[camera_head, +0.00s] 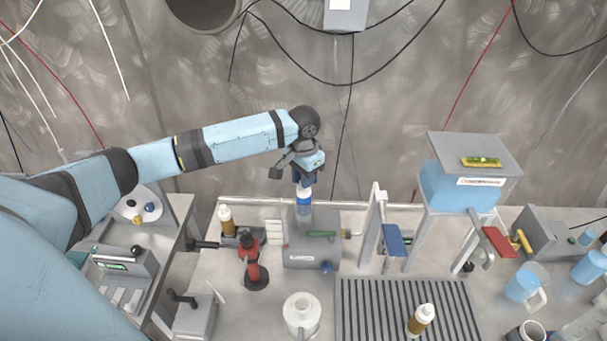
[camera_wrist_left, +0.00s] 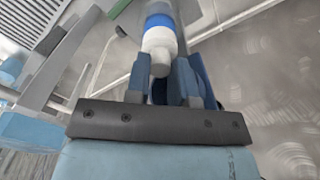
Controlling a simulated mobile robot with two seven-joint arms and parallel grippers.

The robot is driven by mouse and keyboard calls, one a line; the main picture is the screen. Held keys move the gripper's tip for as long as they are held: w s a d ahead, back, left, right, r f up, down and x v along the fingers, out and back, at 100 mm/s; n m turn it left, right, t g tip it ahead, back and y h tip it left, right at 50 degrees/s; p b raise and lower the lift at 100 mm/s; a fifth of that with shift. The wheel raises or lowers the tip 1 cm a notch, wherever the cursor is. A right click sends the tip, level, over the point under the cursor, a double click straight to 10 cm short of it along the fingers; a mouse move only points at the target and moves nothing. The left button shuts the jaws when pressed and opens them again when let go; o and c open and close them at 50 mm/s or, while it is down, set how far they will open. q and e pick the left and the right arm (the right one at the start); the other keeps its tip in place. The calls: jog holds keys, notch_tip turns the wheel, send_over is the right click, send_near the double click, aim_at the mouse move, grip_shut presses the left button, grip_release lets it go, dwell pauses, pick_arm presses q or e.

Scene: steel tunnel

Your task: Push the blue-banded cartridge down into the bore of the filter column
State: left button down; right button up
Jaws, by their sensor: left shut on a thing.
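The blue-banded cartridge (camera_head: 304,201) is white with a blue band and stands about upright over a grey block (camera_head: 297,254) on the bench. My left gripper (camera_head: 305,181) comes down from above and is shut at the cartridge's white top. In the left wrist view the cartridge (camera_wrist_left: 158,22) shows its blue band and white end knob, with the dark blue fingers (camera_wrist_left: 168,80) on either side of the knob. A pale section below the band meets the grey block, which seems to be the filter column. The bore is hidden, so the cartridge's depth cannot be told. My right gripper is out of view.
A red-and-black stand (camera_head: 254,268) and an amber bottle (camera_head: 226,219) are left of the block. A blue-handled upright frame (camera_head: 393,240) stands further right.

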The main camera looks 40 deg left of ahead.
pick_arm(q)
jog(key=c, duration=1)
grip_release()
jog(key=shift+f, duration=0.1)
notch_tip(320, 180, up, 13)
jog(key=shift+r+b, duration=0.1)
jog(key=shift+b, duration=1.1)
jog(key=shift+s, duration=0.1)
